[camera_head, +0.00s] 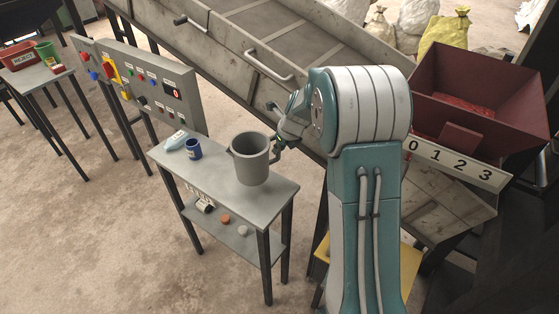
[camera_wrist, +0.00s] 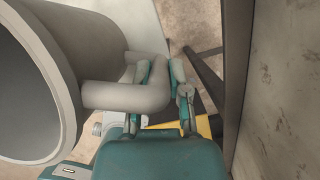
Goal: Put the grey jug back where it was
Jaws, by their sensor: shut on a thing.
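The grey jug (camera_head: 252,162) is upright at the right part of the small grey table (camera_head: 222,172) in the head view. I cannot tell whether its base touches the tabletop. My gripper (camera_head: 279,146) is at the jug's right side, by the handle. In the wrist view the jug (camera_wrist: 95,50) fills the left, with its open mouth facing left. My gripper (camera_wrist: 158,80) is shut on its handle (camera_wrist: 125,96). The far side of the jug is hidden.
A blue mug (camera_head: 193,149) and a pale bottle (camera_head: 176,139) stand or lie left of the jug. Small items lie on the lower shelf (camera_head: 235,238). A control panel (camera_head: 150,85) and the conveyor frame (camera_head: 240,60) are behind. A red hopper (camera_head: 470,90) is at right.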

